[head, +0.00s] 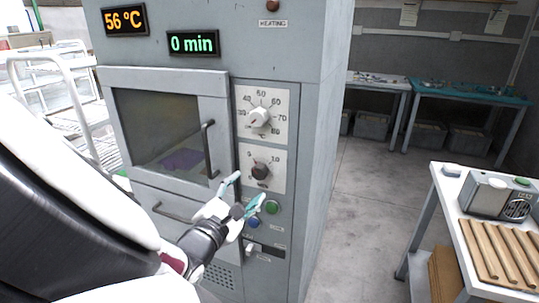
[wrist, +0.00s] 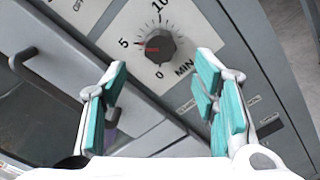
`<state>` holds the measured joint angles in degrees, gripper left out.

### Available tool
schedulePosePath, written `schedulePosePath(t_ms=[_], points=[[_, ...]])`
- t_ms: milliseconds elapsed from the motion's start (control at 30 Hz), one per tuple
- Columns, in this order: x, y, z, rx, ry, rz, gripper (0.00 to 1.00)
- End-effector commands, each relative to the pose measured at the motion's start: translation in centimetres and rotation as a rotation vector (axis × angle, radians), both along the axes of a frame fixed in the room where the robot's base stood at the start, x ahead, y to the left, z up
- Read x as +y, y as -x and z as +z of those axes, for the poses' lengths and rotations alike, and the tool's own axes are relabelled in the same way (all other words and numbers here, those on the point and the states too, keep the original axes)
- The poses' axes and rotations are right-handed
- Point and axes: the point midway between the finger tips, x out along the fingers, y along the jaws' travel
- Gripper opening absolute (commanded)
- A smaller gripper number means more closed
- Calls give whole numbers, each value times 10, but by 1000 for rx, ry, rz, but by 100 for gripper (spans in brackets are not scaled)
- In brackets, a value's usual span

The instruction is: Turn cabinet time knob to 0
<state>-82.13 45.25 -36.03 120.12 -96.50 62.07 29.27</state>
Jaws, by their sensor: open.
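The grey cabinet (head: 300,95) stands in the middle of the head view. Its dark round time knob (head: 261,170) sits on a white dial plate below the paler temperature knob (head: 258,117). In the wrist view the time knob (wrist: 160,48) shows a red mark on its left side, towards the 5. The 0 is below the knob and the 10 above. My gripper (head: 244,193) is open, just below the time knob. In the wrist view the teal-padded fingers of my gripper (wrist: 161,75) are spread left and right of the knob, apart from it.
The cabinet door handle (head: 208,150) sticks out left of the knobs. Green (head: 272,207) and blue buttons sit below the time knob. A workbench (head: 445,190) stands at right; the floor between is clear.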

Motion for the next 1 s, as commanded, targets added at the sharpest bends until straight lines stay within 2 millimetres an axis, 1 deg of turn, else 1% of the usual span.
schedulePosePath(t_ms=[33, 200, 400, 533, 800, 833, 867, 900, 967, 1000], points=[[-4, -12, -3, -2, 0, -1, 54], [-14, -40, -2, -1, -1, -2, 54], [-22, -62, -1, 0, -1, 0, 54], [-24, -67, 0, 1, 0, 0, 54], [-25, -68, 0, 1, 0, 1, 54], [-25, -68, 0, 1, 0, 1, 52], [-25, -68, 0, 1, 0, 1, 45], [-25, -68, 0, 1, 0, 1, 36], [-25, -68, 0, 1, 0, 1, 22], [-25, -68, 0, 1, 0, 1, 13]])
